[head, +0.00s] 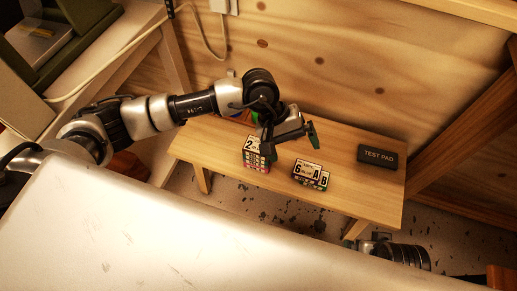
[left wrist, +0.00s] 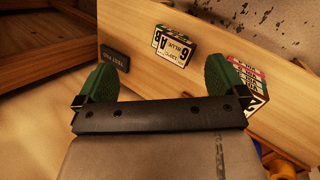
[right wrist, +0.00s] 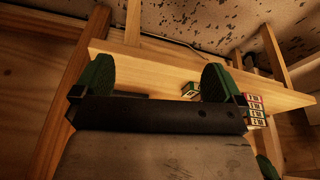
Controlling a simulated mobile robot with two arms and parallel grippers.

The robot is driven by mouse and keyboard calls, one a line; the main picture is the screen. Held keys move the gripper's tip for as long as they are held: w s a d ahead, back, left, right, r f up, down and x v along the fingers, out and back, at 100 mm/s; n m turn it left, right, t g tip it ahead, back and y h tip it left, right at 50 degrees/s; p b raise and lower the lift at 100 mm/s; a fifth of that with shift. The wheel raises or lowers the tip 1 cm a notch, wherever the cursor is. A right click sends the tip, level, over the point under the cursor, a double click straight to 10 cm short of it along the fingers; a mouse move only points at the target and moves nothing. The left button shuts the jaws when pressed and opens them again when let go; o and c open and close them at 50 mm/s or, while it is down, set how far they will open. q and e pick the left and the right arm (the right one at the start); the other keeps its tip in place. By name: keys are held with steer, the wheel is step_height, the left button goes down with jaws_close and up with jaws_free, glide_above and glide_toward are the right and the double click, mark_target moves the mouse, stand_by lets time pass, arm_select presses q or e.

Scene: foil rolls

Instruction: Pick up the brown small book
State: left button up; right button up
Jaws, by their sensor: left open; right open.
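I cannot make out a brown small book for certain in any view. On the wooden bench (head: 215,150) stand a block marked 2 (head: 255,152), a block marked 6 and AB (head: 311,174), and a black TEST PAD (head: 377,156) at the right end. My left gripper (head: 287,130) is open and empty above the bench, between and behind the two blocks. In the left wrist view its green fingers (left wrist: 162,78) are wide apart, with the blocks beyond them. My right gripper (right wrist: 156,78) is open and empty, low by the bench's front right edge.
The bench stands before a wooden plank wall (head: 320,60). Blue and orange items, partly hidden, lie behind my left gripper; they also show in the left wrist view (left wrist: 285,162). A wooden beam (head: 465,120) rises at right. The bench top between the AB block and the TEST PAD is clear.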

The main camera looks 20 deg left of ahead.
mark_target(257, 148)
arm_select(q)
steer(key=w+a+f+m+y, duration=0.1)
steer(key=a+y, duration=0.1)
steer(key=a, duration=0.1)
steer(key=w+a+f+m+t+y, duration=0.1)
steer(key=a+f+y, duration=0.1)
steer(key=a, duration=0.1)
steer(key=w+a+f+m+y+b, duration=0.1)
steer(key=w+a+f+y, duration=0.1)
steer(key=a, duration=0.2)
steer(key=shift+f+m+t+y, duration=0.2)
steer(key=shift+m+t+y, duration=0.1)
steer(key=shift+m+t, duration=0.1)
steer(key=shift+f, duration=0.65)
steer(key=shift+s+f, duration=0.1)
steer(key=shift+f, duration=0.45)
steer(key=f+b, duration=0.1)
steer(key=f, duration=0.3)
steer(key=shift+d, duration=0.2)
steer(key=c, duration=0.8)
arm_select(e)
steer(key=v, duration=0.3)
steer(key=shift+s+d+r, duration=0.1)
steer(key=shift+s+r, duration=0.2)
steer(key=shift+s, duration=0.05)
arm_select(q)
steer(key=shift+o, duration=0.2)
